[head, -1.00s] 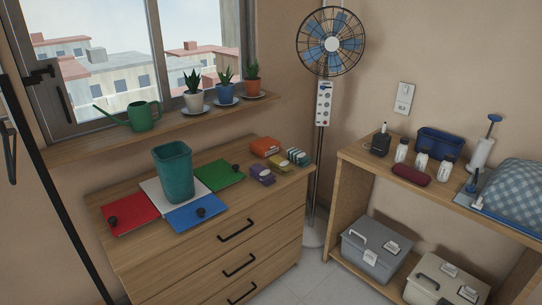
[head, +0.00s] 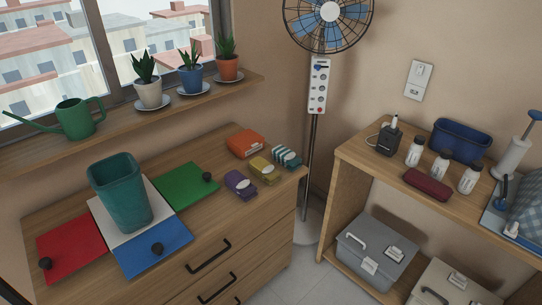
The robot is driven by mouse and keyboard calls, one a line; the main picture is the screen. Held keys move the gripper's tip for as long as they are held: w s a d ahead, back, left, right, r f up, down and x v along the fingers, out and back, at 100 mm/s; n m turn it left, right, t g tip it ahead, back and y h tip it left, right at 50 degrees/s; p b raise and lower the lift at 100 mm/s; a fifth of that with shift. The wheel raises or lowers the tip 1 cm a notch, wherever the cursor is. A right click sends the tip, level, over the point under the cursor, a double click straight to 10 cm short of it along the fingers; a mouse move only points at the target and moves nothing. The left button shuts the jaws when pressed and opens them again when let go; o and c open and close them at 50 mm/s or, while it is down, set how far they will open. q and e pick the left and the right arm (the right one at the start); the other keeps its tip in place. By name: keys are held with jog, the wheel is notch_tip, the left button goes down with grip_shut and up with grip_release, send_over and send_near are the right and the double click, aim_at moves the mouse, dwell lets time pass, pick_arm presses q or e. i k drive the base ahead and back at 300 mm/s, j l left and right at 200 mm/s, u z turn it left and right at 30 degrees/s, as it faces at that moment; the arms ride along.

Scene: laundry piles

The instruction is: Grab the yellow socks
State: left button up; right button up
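The yellow socks (head: 264,170) are a small folded bundle with a pale band, lying on top of the wooden dresser (head: 68,206) near its right end. They lie between the purple socks (head: 240,183) and the teal-and-white striped socks (head: 287,157). An orange folded item (head: 245,144) lies just behind them. Neither of my grippers shows in the head view.
A teal bin (head: 121,194) stands among red (head: 72,247), blue (head: 150,250) and green (head: 187,184) panels on the dresser. A fan on a pole (head: 313,150) stands behind its right corner. A shelf unit (head: 352,150) stands at right, with floor between.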

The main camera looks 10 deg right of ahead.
aim_at(260, 167)
jog(key=i+l, duration=0.2)
jog(key=l, duration=0.15)
jog(key=i+l, duration=0.15)
jog(key=l, duration=0.25)
jog(key=i+l, duration=0.2)
jog(key=l, duration=0.15)
jog(key=i+l, duration=0.2)
jog(key=l, duration=0.15)
